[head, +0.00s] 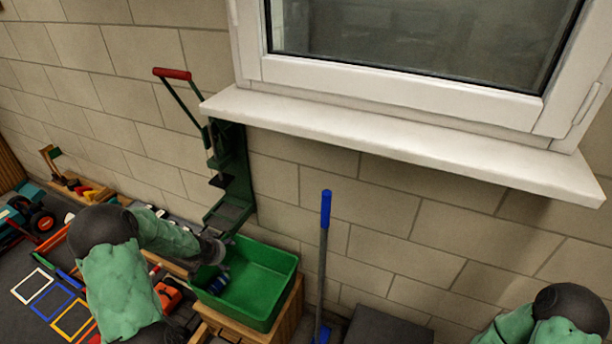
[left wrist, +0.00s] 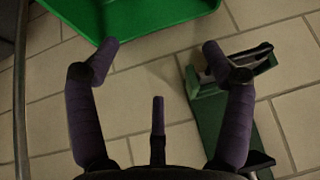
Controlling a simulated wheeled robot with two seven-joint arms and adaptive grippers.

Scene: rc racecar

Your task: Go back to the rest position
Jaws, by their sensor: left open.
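My left gripper (head: 218,282) is at the left part of the green bin (head: 270,263) in the head view, partly hidden by my own wrist. The bin's green wall (left wrist: 130,14) shows beyond the fingertips at the top of that view. My right arm shows only as a piece at the bottom right of the head view, and its gripper is out of view.
A green lever press (head: 232,180) with a red handle stands against the block wall, behind the bin. A blue-handled pole (head: 325,210) stands right of the bin. A white window sill (head: 400,140) juts out above. Coloured frames (head: 52,303) lie at left.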

